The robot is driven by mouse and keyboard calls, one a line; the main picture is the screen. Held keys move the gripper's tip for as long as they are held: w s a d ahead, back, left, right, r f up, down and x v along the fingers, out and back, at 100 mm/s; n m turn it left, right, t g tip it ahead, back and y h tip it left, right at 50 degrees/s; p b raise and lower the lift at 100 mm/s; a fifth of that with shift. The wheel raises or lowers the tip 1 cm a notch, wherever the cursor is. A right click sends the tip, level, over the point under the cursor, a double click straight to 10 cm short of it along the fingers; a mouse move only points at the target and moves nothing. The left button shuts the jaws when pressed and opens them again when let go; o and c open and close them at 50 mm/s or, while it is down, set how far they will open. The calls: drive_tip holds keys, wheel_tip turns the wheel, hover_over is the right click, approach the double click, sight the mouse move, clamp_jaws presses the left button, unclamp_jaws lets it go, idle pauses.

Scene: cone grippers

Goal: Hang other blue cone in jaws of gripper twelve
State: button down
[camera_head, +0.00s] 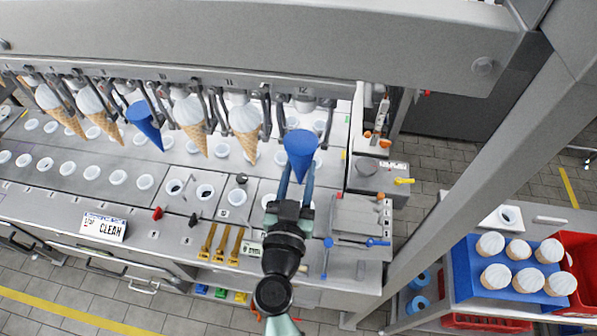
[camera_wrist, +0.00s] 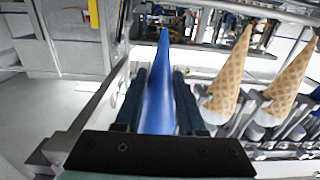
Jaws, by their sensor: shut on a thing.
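A blue cone (camera_head: 300,150) is held in my gripper (camera_head: 296,178), wide end up and tip down, just below the hanging jaws of gripper twelve (camera_head: 304,100). In the wrist view the same cone (camera_wrist: 159,95) stands between my two dark fingers, my gripper (camera_wrist: 158,88) shut on it. I cannot tell whether the cone's rim touches the jaws. Another blue cone (camera_head: 144,124) hangs in a jaw set further left in the row.
Filled wafer cones (camera_head: 244,122) hang to the left of gripper twelve; two wafer cones (camera_wrist: 222,85) show close by in the wrist view. A grey beam (camera_head: 240,60) runs above. A blue tray (camera_head: 466,268) of white-topped cones stands at right.

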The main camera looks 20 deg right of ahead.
drive_tip(key=shift+w+d, duration=0.15)
idle(0.3)
drive_tip(key=shift+x, duration=1.9)
drive_tip(key=shift+f, duration=0.55)
idle(0.8)
drive_tip(key=shift+c, duration=0.5)
unclamp_jaws()
drive_tip(key=shift+v, duration=4.55)
